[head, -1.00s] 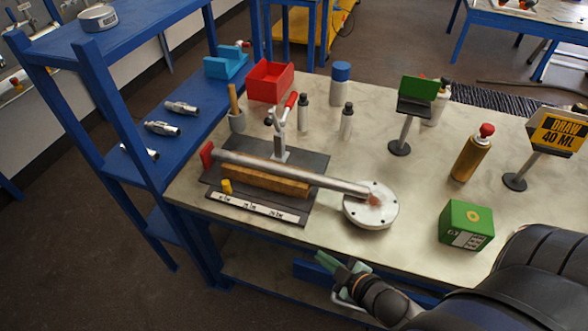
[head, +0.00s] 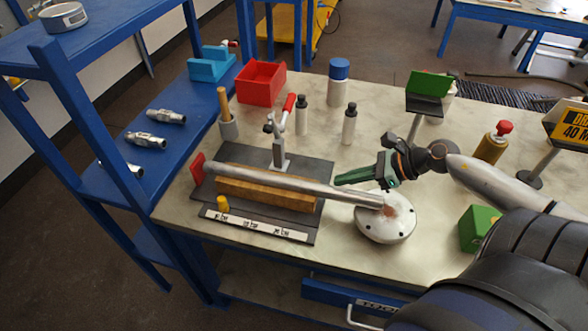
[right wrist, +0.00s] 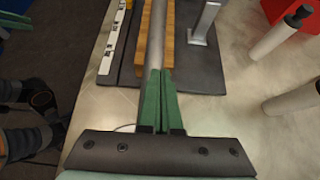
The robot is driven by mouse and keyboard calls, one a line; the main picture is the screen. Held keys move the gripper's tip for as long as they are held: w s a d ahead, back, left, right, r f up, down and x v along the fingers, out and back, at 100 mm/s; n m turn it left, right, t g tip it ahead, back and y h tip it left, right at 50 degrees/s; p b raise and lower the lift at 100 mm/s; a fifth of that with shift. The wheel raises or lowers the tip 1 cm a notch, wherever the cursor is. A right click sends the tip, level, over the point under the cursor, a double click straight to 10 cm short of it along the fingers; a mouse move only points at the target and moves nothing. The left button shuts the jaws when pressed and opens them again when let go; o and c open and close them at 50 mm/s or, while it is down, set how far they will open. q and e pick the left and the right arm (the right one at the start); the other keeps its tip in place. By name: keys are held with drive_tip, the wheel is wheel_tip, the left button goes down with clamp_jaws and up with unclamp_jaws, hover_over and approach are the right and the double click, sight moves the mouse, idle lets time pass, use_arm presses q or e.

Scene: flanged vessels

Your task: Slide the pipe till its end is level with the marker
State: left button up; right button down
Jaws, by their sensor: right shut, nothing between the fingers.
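The pipe (head: 290,184) is a long silver tube lying along a wooden block (head: 265,195) on a dark base plate (head: 312,167). Its left end is beside a red plate (head: 197,168); its brownish right end is over a round white flange (head: 385,226). A small yellow marker (head: 222,203) stands in front of the pipe near its left end, by a white scale strip (head: 255,226). My right gripper (head: 340,181) is shut and empty, its green fingers just behind the pipe's right part. In the right wrist view its fingertips (right wrist: 160,76) overlap the pipe (right wrist: 155,40); contact is unclear.
A clamp with a red handle (head: 289,103) stands behind the pipe. A green box (head: 478,228) and a sign stand (head: 413,125) are on the right.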

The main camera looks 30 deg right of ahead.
sight(298, 179)
drive_tip(key=w+a, duration=0.3)
drive_tip(key=w, duration=0.1)
drive_tip(key=w+a+p, duration=0.1)
drive_tip(key=w+a, duration=0.3)
drive_tip(key=shift+w+a+r+p, duration=0.15)
drive_tip(key=shift+w+a+p, duration=0.15)
drive_tip(key=shift+f, duration=0.4)
drive_tip(key=shift+f+b, duration=0.3)
drive_tip(key=shift+f, duration=0.25)
use_arm(q)
drive_tip(key=shift+s+r, duration=0.2)
drive_tip(key=shift+r, duration=0.25)
